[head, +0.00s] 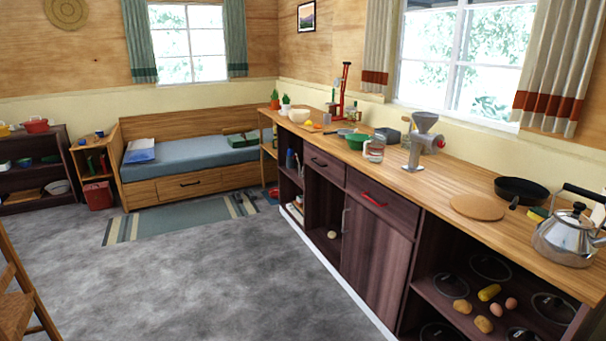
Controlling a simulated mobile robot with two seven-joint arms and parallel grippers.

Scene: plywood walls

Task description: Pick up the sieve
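A small grey round item with a thin handle (345,131) lies on the wooden counter, left of and behind the green bowl (356,142). It may be the sieve, but it is too small and far away to be sure. Neither of my grippers is in view.
The long wooden counter (440,187) runs along the right wall. On it stand a glass jar (374,149), a grey grinder (421,147), a round board (478,207), a black pan (521,191) and a kettle (568,238). The grey floor (200,280) is mostly clear; a wooden chair (22,290) stands left.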

